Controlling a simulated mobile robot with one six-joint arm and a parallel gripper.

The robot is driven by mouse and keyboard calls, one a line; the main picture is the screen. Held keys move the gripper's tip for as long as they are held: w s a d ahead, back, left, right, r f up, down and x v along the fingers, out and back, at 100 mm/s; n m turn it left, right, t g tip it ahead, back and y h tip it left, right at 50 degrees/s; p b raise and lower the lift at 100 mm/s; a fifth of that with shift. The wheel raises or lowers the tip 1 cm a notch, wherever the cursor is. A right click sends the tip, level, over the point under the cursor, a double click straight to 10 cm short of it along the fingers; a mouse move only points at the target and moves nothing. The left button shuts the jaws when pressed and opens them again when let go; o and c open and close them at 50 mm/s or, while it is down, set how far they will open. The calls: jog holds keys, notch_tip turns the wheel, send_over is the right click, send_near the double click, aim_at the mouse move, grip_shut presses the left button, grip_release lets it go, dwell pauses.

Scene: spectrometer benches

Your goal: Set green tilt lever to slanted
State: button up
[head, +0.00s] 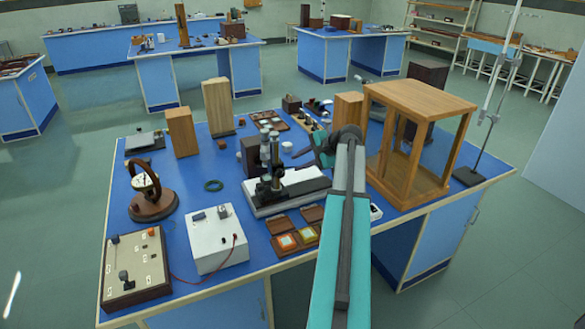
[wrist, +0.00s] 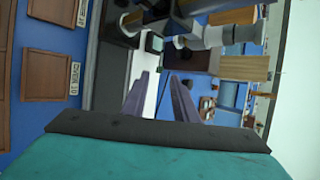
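I cannot make out a green tilt lever in either view. A dark microscope-like instrument (head: 268,165) stands on a white and black base (head: 290,195) in the middle of the blue bench. My gripper (head: 308,151) is above the bench, just right of this instrument, with my arm reaching in from the front. In the wrist view, the two grey-purple fingers of my gripper (wrist: 163,80) stand apart with nothing between them. The instrument shows sideways beyond them, with its white and black base (wrist: 145,75). My wrist and arm may hide part of the bench.
A wooden frame case (head: 410,190) stands to the right. Wooden blocks (head: 217,107) stand at the back left. A beige switch panel (head: 135,265), a white box (head: 216,240) with a red wire and small wooden trays (head: 287,242) lie along the front.

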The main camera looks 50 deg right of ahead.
jog(key=shift+b+v, duration=0.35)
jog(key=shift+v, duration=2.1)
jog(key=shift+f, duration=0.1)
